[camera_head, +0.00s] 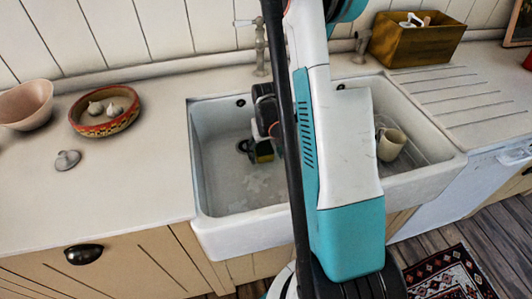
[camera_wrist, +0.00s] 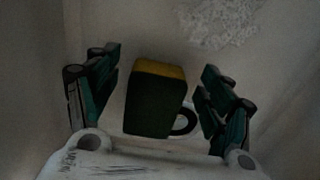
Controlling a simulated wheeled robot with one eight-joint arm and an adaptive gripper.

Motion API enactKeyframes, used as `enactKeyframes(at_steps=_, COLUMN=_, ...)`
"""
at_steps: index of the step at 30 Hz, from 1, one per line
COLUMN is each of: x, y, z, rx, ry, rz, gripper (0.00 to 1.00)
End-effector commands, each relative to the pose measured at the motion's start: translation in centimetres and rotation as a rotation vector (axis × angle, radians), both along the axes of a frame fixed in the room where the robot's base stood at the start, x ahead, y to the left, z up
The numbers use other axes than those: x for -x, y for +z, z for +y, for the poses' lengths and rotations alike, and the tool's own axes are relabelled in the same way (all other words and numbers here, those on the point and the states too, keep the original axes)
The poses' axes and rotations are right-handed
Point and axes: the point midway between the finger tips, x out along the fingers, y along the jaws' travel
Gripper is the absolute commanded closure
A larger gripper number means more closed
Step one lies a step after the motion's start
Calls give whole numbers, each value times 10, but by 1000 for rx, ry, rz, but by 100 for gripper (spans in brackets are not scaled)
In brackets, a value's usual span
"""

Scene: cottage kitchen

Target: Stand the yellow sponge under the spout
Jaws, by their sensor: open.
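The yellow sponge (camera_head: 264,157) is in the left basin of the white sink (camera_head: 208,170), close to the drain, partly hidden by my arm. In the wrist view the sponge (camera_wrist: 152,104) shows a large dark green face and a yellow strip along its top. My gripper (camera_wrist: 160,66) is open, with one finger on each side of the sponge and gaps between. In the head view my gripper (camera_head: 266,112) reaches down into the left basin. A tap post (camera_head: 260,50) stands behind the sink; the spout itself is hidden behind my arm.
The dark drain ring (camera_wrist: 184,122) lies just right of the sponge. A beige mug (camera_head: 391,144) is in the right basin. A patterned bowl with garlic (camera_head: 104,110), a pink bowl (camera_head: 27,104) and a grey lid-like piece (camera_head: 67,160) are on the left counter. A wooden box (camera_head: 416,40) stands back right.

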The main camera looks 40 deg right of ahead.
Motion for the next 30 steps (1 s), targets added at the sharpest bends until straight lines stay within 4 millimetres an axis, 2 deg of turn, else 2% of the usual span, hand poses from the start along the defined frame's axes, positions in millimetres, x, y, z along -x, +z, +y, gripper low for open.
enactKeyframes(at_steps=5, x=0, y=13, z=0, rx=0, ry=0, rz=0, gripper=26)
enactKeyframes(at_steps=21, x=0, y=103, z=0, rx=0, ry=0, rz=0, gripper=26)
enactKeyframes(at_steps=25, x=0, y=114, z=0, rx=0, ry=0, rz=0, gripper=26)
enactKeyframes(at_steps=30, x=0, y=119, z=0, rx=0, ry=0, rz=0, gripper=26)
